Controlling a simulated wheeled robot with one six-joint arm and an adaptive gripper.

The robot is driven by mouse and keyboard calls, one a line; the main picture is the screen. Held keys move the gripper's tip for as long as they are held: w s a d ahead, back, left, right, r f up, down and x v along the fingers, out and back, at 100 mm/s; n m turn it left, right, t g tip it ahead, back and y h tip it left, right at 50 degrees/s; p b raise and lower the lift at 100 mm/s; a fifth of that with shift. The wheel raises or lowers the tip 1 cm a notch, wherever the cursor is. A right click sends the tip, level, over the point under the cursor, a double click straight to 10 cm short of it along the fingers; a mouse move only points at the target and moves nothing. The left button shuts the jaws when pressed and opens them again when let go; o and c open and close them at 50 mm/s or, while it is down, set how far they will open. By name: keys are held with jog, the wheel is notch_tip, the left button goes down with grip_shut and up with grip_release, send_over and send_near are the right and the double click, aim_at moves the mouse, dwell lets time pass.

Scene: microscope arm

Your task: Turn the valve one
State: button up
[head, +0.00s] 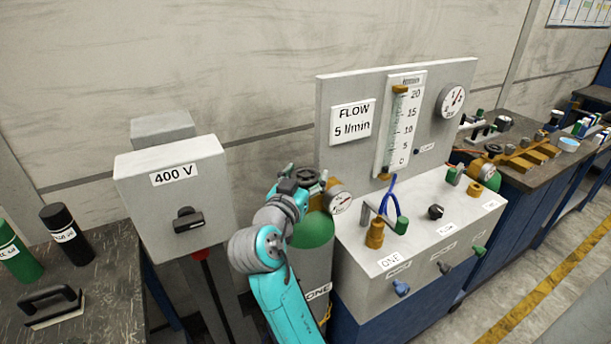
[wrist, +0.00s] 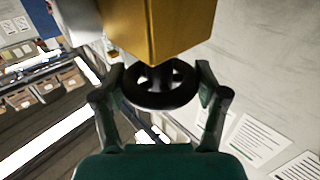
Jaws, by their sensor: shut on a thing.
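Valve one is a black handwheel (wrist: 160,101) under a brass block (wrist: 165,30) in the wrist view. In the head view the dark wheel (head: 306,176) sits on top of the green-shouldered grey cylinder (head: 313,231) labelled ONE. My gripper (wrist: 160,84) has one finger on each side of the wheel and is shut on its rim. In the head view my gripper (head: 300,183) is at the cylinder's top, and my arm partly hides the cylinder and valve.
A round gauge (head: 339,198) sits just right of the valve. A grey 400 V box (head: 175,190) stands to the left. A white panel box (head: 420,240) with coloured knobs and a flow meter (head: 401,120) stands close on the right.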

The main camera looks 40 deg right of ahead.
jog(key=shift+n+t+y, duration=1.3)
jog(key=shift+n+t, duration=0.2)
jog(key=shift+t, duration=0.5)
jog(key=o, duration=1.2)
jog(key=shift+c, duration=0.2)
jog(key=v, duration=1.2)
